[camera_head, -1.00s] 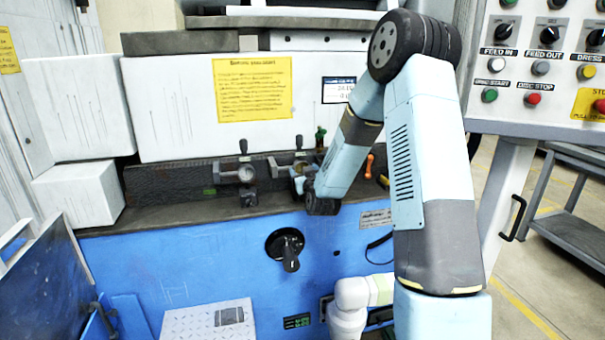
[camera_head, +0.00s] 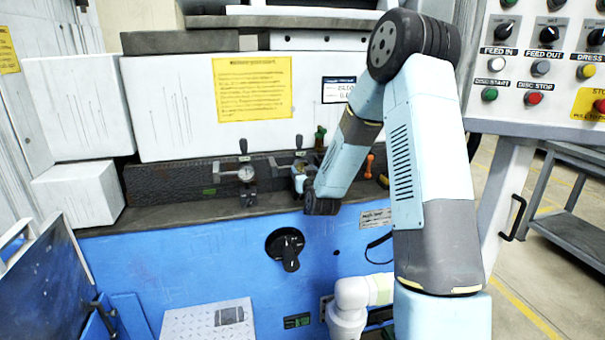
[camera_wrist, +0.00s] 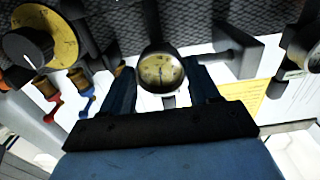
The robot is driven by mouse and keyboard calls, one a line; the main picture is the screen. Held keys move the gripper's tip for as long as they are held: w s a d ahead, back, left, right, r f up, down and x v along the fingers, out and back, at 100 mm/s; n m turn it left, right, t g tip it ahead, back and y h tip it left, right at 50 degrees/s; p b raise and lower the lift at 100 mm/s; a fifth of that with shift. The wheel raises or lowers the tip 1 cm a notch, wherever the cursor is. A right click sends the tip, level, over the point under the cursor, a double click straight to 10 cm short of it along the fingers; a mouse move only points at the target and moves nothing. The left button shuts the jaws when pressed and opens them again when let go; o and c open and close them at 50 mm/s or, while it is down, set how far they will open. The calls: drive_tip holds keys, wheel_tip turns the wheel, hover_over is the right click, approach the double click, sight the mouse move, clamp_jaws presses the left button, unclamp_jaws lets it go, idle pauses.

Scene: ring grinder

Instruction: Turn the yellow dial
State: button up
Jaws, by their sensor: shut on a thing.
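A round dial gauge with a yellowish face (camera_wrist: 160,72) stands in the middle of the wrist view, between the two fingers of my gripper (camera_wrist: 162,86). The fingers are shut on it, one on each side; their exact contact is hard to see. A yellow disc (camera_wrist: 66,42) with a black knob (camera_wrist: 28,47) bearing a white line is at the wrist view's upper left, apart from my gripper. In the head view my gripper is at the machine's ledge, mostly hidden by my wrist, and the yellow disc cannot be made out.
A second gauge (camera_head: 246,174) stands left on the ledge (camera_head: 170,216); it also shows at the wrist view's right edge (camera_wrist: 306,48). Red (camera_wrist: 46,90) and blue (camera_wrist: 83,82) handled tools are near the yellow disc. A control panel (camera_head: 545,70) is at the right.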

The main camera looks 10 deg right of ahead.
drive_tip(key=o, duration=1.1)
drive_tip(key=s, duration=1.3)
drive_tip(key=shift+s, duration=0.4)
drive_tip(key=s+a+r+n+g, duration=0.1)
drive_tip(key=s+r+g, duration=0.5)
drive_tip(key=s+r, duration=0.4)
drive_tip(key=s+r+g, duration=0.1)
drive_tip(key=s+g, duration=0.1)
drive_tip(key=s, duration=0.5)
drive_tip(key=s+r+g, duration=0.2)
drive_tip(key=s, duration=0.6)
drive_tip(key=s+r+m+g, duration=0.1)
drive_tip(key=s+r+g, duration=0.1)
drive_tip(key=s, duration=0.6)
drive_tip(key=shift+d+r, duration=0.25)
